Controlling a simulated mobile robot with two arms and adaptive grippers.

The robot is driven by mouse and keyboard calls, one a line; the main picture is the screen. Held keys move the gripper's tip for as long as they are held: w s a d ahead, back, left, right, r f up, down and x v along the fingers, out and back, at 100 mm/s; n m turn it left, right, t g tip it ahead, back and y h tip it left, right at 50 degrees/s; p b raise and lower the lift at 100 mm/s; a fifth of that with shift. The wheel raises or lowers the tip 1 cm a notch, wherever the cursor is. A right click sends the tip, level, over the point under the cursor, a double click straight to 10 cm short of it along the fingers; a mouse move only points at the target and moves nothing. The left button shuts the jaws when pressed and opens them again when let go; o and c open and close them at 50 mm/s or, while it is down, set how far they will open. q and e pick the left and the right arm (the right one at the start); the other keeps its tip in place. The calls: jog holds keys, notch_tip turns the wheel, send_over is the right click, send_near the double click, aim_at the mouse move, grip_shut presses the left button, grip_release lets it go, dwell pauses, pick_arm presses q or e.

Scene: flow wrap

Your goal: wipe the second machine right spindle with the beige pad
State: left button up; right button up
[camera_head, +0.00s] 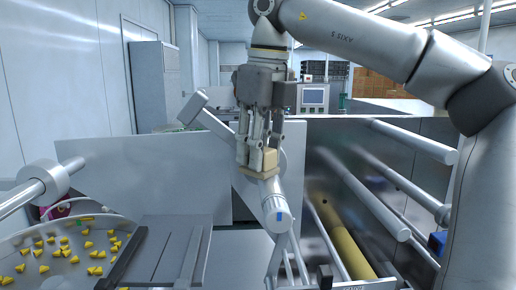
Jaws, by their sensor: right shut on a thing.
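My right gripper (257,152) hangs down in the centre of the head view, shut on the beige pad (264,161). The pad is a small beige block. It sits right above a grey spindle (269,194) with a round end cap bearing a blue mark, and it appears to touch the spindle's top. Part of the pad is hidden behind the fingers. Behind the gripper, a pale disc and a slanted arm with a square end (194,108) show partly. My left gripper is not in view.
Metal rollers (365,195) and a yellow roller (343,240) lie to the right. A bowl of small yellow pieces (75,255) is at lower left, below a metal rod with a collar (41,181). Flat grey panels (140,180) stand left of the spindle. A control screen (313,96) stands behind.

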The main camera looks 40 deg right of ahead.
jog(key=d, duration=0.2)
jog(key=s+d+p, duration=0.1)
jog(key=shift+s+d+r, duration=0.1)
jog(key=shift+s+d, duration=0.1)
jog(key=shift+d, duration=0.15)
jog(key=shift+w+d, duration=0.2)
jog(key=shift+w, duration=0.05)
jog(key=shift+w+a+f, duration=0.15)
jog(key=shift+w+a, duration=0.45)
jog(key=shift+a, duration=0.2)
jog(key=shift+w+a+f, duration=0.1)
jog(key=shift+w+a, duration=0.45)
jog(key=shift+a, duration=0.2)
jog(key=shift+w+d, duration=0.7)
jog(key=shift+w, duration=0.15)
jog(key=s+d, duration=0.1)
jog(key=d, duration=0.1)
jog(key=s+d, duration=0.1)
jog(key=shift+s+r, duration=0.25)
jog(key=shift+s, duration=0.1)
